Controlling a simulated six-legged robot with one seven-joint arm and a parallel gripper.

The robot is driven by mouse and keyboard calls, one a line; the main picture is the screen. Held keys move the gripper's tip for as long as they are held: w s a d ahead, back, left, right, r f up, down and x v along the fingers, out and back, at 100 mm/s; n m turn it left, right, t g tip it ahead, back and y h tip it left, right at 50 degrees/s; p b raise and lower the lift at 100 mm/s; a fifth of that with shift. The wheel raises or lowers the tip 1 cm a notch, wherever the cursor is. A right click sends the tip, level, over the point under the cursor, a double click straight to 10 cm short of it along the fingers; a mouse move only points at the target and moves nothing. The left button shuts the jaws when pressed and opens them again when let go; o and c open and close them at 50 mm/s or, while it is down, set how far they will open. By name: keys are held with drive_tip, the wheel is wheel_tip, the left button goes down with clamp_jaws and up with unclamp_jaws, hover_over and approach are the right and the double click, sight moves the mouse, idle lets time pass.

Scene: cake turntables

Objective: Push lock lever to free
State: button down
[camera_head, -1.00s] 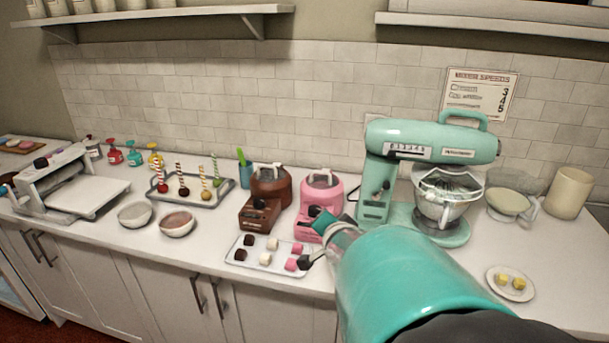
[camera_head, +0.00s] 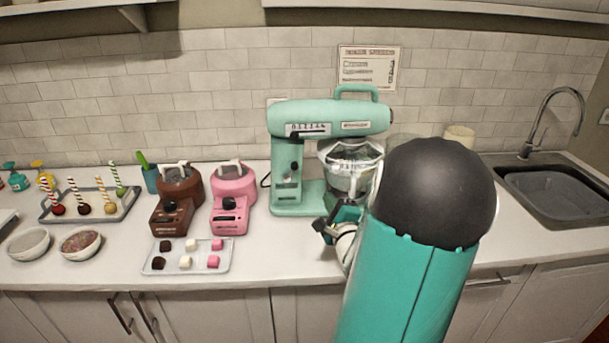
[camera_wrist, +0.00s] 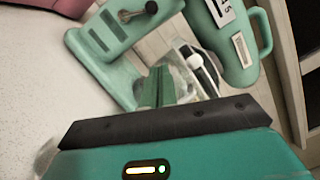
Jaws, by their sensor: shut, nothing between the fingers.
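The teal stand mixer (camera_head: 325,115) stands on the counter in the middle of the head view, with a glass-covered bowl (camera_head: 350,176) under its head. A small dark lever knob (camera_head: 294,166) on a pale slot plate sits on the side of its column. In the wrist view the mixer is tilted, and the lever knob (camera_wrist: 151,8) shows at the top edge, at the right end of its slot. My gripper (camera_head: 325,227) is in front of the mixer base, apart from the lever. In the wrist view its teal fingers (camera_wrist: 157,82) are together and empty.
Pink (camera_head: 233,195) and brown (camera_head: 178,195) melting pots stand left of the mixer. A tray (camera_head: 158,271) of small sweets lies before them. A sink (camera_head: 560,195) is at the right. My arm covers the counter right of the mixer.

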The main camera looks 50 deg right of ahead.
sight(291, 173)
drive_tip(key=w+d, duration=0.1)
drive_tip(key=w, duration=0.2)
drive_tip(key=w+d+r, duration=0.1)
drive_tip(key=w, duration=0.3)
drive_tip(key=w+d+r, duration=0.1)
drive_tip(key=w+d, duration=0.1)
drive_tip(key=w, duration=0.1)
drive_tip(key=shift+w+r, duration=0.15)
drive_tip(key=shift+w, duration=0.25)
drive_tip(key=shift+a, duration=0.15)
